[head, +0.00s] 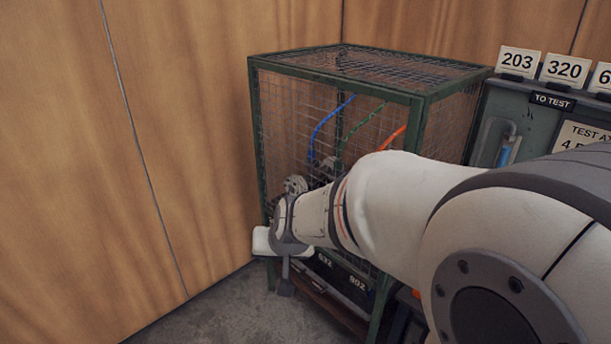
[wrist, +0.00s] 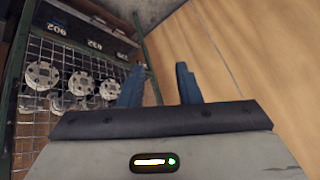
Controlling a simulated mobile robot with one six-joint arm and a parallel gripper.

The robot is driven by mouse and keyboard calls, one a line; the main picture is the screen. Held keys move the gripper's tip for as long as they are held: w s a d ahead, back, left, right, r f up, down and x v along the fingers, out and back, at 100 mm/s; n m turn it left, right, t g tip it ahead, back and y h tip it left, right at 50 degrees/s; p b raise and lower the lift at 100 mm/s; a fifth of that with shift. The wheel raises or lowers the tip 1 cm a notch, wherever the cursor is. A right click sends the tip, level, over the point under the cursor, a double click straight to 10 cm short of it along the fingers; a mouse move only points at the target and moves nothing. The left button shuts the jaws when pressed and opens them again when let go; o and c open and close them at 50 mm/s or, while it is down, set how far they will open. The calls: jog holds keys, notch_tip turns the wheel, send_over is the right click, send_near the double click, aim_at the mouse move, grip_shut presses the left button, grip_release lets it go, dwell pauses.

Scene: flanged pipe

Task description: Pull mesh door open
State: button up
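The mesh door (head: 365,130) is the front face of a green-framed wire cage and looks shut in the head view. It also shows along the left of the wrist view (wrist: 60,65), seen at a steep angle. My gripper (head: 286,280) is low at the cage's left front edge, partly hidden by my wrist. No door handle is clearly visible.
Several round flanged fittings (wrist: 78,83) and blue, green and orange hoses (head: 330,117) are in the cage. A dark numbered panel (head: 342,278) sits below. Wooden walls (head: 180,130) stand left and behind. A grey-green cabinet (head: 490,110) adjoins on the right. The floor (head: 230,310) at front left is clear.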

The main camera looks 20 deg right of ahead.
jog(key=w+d+f+m+t+h+p, duration=0.35)
jog(key=w+d+m+h, duration=0.45)
jog(key=w+d, duration=0.5)
jog(key=s+d+m+g+h+p, duration=0.2)
jog(key=s+d+g+h+p, duration=0.1)
jog(key=d, duration=0.6)
jog(key=s+d+f+m+g+h+p, duration=0.1)
jog(key=s+d+m+g+h+p, duration=0.1)
jog(key=d+h, duration=0.5)
jog(key=s+d+g, duration=0.1)
jog(key=s+d, duration=0.1)
jog(key=d, duration=0.1)
jog(key=shift+s+f+m+h+p, duration=0.15)
jog(key=shift+s+m+h+p, duration=0.15)
jog(key=shift+s+p, duration=0.1)
jog(key=shift+g, duration=0.25)
jog(key=shift+c, duration=0.3)
grip_shut()
